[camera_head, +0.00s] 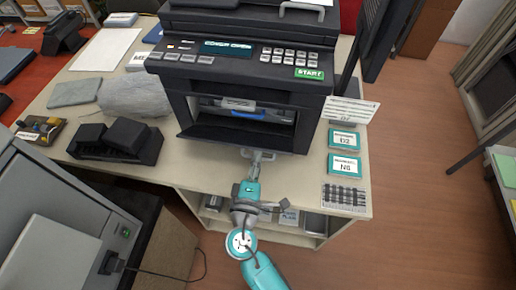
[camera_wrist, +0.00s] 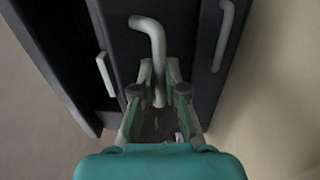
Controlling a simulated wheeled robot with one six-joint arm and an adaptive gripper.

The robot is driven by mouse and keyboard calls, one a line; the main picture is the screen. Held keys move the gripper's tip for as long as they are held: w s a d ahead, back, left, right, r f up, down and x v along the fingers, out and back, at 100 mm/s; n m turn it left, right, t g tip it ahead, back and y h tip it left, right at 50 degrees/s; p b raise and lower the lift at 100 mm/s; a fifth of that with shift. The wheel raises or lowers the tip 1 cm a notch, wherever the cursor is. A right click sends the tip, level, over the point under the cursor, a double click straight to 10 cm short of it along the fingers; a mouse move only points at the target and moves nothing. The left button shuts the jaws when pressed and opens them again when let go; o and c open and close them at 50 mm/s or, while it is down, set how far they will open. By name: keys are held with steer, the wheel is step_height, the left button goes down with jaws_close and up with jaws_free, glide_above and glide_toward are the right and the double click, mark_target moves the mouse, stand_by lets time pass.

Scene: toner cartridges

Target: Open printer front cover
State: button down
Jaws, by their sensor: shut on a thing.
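The black printer (camera_head: 180,88) stands at the back of the table. Its front bay shows open, with a blue and grey part (camera_head: 248,113) inside. A dark panel, seemingly the front cover (camera_head: 225,134), juts out below the bay; its exact angle is hard to tell. My gripper (camera_head: 257,160) is in front of the printer's lower front. In the wrist view my gripper (camera_wrist: 160,90) is shut around a bent grey handle (camera_wrist: 150,30) in front of dark panels. The fingers hide the handle's lower part.
A second grey handle (camera_wrist: 222,38) and a pale bar (camera_wrist: 106,75) flank the held one. Labelled boxes (camera_head: 344,166) and a dark grid-like item (camera_head: 345,196) lie right of the printer. A black tray-like object (camera_head: 88,146) and grey bag (camera_head: 135,95) lie left.

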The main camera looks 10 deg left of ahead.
steer(key=f, duration=0.3)
steer(key=shift+s, duration=0.3)
steer(key=shift+w+f, duration=0.1)
steer(key=shift+f, duration=1.6)
steer(key=c, duration=1.2)
jaws_free()
steer(key=s+f, duration=0.1)
steer(key=s, duration=1.1)
steer(key=shift+a, duration=0.15)
